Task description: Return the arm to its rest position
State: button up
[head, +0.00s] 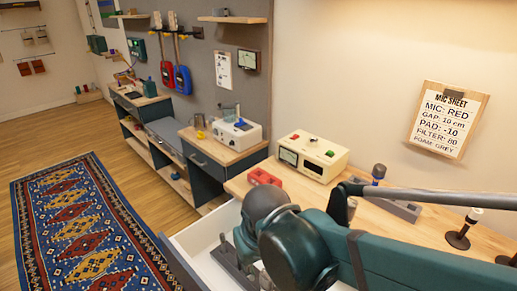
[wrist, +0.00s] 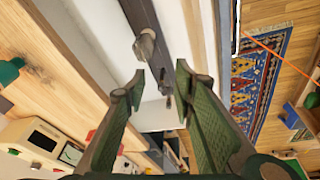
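My gripper (wrist: 160,82) is open in the wrist view, its two green-padded fingers well apart, and nothing shows held between them. Past the fingertips is a white open drawer with a dark grey rack (wrist: 180,78) and a small metallic-looking piece (wrist: 145,46) on it. In the head view my teal arm (head: 420,262) reaches in from the lower right, and its bulky joints hide the gripper. The drawer (head: 200,238) shows just left of these joints, with part of the rack (head: 224,258) inside.
The wooden desk (head: 330,188) beside my arm holds a cream device (head: 311,157), a red block (head: 264,177), a grey tray (head: 400,210) with an upright dark microphone-like piece, and a black stand (head: 460,236). A mic sheet (head: 447,120) hangs on the wall. A patterned rug (head: 85,225) covers open floor left.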

jog(key=d+r+m+t, duration=0.2)
jog(key=d+r, duration=0.1)
jog(key=d, duration=0.8)
jog(key=d+r+m+t, duration=0.2)
jog(key=d+r+m, duration=0.1)
jog(key=d, duration=0.8)
jog(key=shift+s+r+h, duration=0.15)
jog(key=shift+s+h, duration=0.15)
jog(key=shift+s, duration=0.1)
